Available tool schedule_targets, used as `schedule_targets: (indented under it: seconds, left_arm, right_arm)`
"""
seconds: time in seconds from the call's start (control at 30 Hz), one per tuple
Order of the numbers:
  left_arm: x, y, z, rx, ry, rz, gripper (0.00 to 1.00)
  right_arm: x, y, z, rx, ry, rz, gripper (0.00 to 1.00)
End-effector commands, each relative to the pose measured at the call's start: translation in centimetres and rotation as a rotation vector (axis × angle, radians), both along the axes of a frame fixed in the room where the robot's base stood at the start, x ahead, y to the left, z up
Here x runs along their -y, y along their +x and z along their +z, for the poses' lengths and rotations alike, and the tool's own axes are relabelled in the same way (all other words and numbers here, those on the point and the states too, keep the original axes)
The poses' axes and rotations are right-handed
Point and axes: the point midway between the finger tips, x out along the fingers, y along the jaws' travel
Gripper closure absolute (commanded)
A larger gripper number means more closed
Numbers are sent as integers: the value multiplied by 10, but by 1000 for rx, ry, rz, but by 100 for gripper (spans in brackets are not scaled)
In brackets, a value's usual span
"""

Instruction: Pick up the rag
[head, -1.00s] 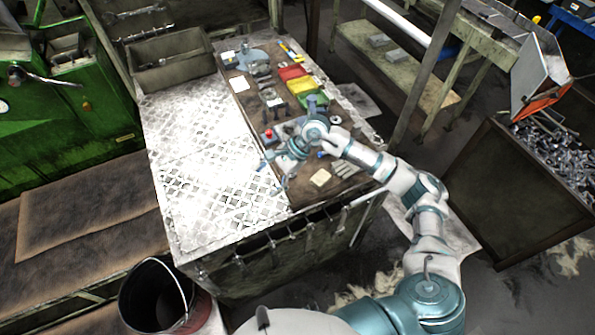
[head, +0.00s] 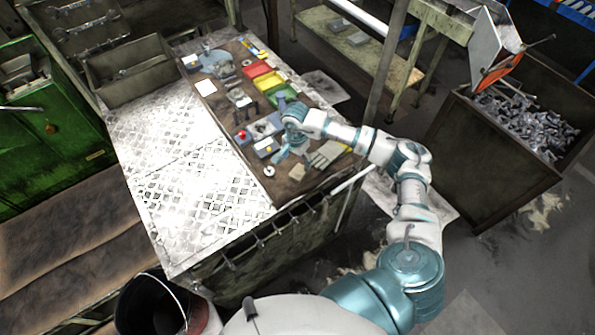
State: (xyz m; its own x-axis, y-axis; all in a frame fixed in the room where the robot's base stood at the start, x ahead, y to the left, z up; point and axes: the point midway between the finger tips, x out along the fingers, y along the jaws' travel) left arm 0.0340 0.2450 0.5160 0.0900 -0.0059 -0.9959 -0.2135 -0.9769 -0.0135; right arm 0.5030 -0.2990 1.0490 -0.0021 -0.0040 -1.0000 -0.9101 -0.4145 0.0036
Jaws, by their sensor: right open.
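A small tan square piece (head: 297,172), which looks like the folded rag, lies flat on the dark strip of the workbench near its front right. It is too small to be sure it is cloth. My right gripper (head: 291,157) is open and empty, pointing down over the strip just behind the tan piece. I cannot tell how high it is above the bench. My left gripper is not in view.
Grey gloves (head: 327,154) lie right of the gripper. A box with a red button (head: 242,137) and a small white round part (head: 269,171) are to its left. Red (head: 269,82) and green (head: 281,94) bins stand behind. The metal plate (head: 190,170) is clear.

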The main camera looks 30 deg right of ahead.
Motion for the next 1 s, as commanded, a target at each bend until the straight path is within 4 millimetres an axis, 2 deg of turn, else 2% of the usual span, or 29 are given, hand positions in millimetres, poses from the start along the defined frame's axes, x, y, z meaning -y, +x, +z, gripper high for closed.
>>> schedule_targets:
  seconds: [0.23,0.37,0.5,0.77,0.87,1.0]
  left_arm:
    - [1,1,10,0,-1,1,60]
    - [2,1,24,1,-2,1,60]
    - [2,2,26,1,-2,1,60]
    - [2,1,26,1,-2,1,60]
    - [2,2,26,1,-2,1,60]
    - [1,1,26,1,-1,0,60]
  right_arm:
    - [-1,-4,-19,-2,0,0,19]
    - [-3,-11,-39,-4,1,1,19]
    - [-3,-10,-58,-1,0,0,19]
    - [-4,-9,-64,1,0,1,19]
    - [-3,-9,-64,2,1,0,39]
    - [-2,-9,-64,2,1,0,72]
